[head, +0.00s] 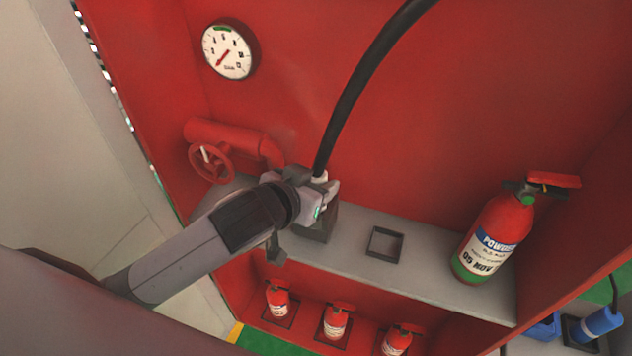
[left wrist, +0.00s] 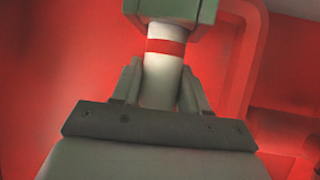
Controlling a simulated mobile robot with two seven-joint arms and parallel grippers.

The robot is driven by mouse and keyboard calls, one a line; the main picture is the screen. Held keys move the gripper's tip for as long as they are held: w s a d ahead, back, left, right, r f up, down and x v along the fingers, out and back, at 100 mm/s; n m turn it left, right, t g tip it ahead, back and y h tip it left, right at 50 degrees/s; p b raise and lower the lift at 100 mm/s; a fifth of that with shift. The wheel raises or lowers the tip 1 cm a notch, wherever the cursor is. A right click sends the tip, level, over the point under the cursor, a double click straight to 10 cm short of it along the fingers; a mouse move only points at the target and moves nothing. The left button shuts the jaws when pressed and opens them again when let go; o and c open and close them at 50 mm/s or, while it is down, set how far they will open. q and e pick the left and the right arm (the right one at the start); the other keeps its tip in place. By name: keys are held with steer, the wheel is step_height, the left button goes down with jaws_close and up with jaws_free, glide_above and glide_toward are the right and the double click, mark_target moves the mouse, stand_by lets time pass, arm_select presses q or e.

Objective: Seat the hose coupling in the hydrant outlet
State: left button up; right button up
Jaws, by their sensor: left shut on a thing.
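My left gripper (head: 322,196) is shut on the white hose coupling (head: 320,178) at the lower end of a black hose (head: 362,85). In the left wrist view the coupling (left wrist: 163,75) is a white cylinder with a red band, held between the two fingers of my left gripper (left wrist: 158,88). Its far end meets a grey-green block (left wrist: 178,10). In the head view a dark grey block (head: 316,226) stands on the shelf just below the gripper, likely the outlet. The gripper hides the join, so I cannot tell how deep the coupling sits. My right gripper is out of view.
A red pipe (head: 225,132) with a valve wheel (head: 211,162) runs behind my left gripper. A gauge (head: 229,51) is on the back wall. A square frame (head: 385,243) and a fire extinguisher (head: 492,238) are on the grey shelf (head: 432,270). Small extinguishers stand below.

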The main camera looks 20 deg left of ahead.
arm_select(q)
steer(key=shift+f, duration=0.15)
steer(key=shift+f, duration=0.15)
steer(key=o, duration=1.3)
